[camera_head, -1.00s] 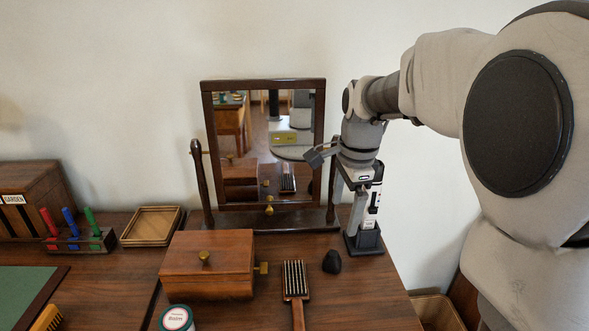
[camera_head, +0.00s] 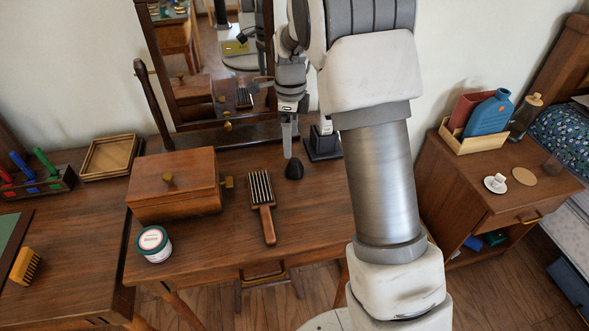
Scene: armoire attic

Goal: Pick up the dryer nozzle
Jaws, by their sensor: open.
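A small black rounded piece (camera_head: 294,169), which looks like the dryer nozzle, sits on the dressing table right of the wooden brush, in the head view. My gripper (camera_head: 288,150) points down just above and behind it, with its fingers seen edge-on. It is open, with nothing visible in it. Whether the fingertips touch the nozzle cannot be told.
A dark stand (camera_head: 323,147) is close to the right of my gripper. The tilting mirror (camera_head: 215,55) rises behind. A brush (camera_head: 262,203), a wooden box (camera_head: 175,186) and a round jar (camera_head: 154,245) lie to the left. The table's front is clear.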

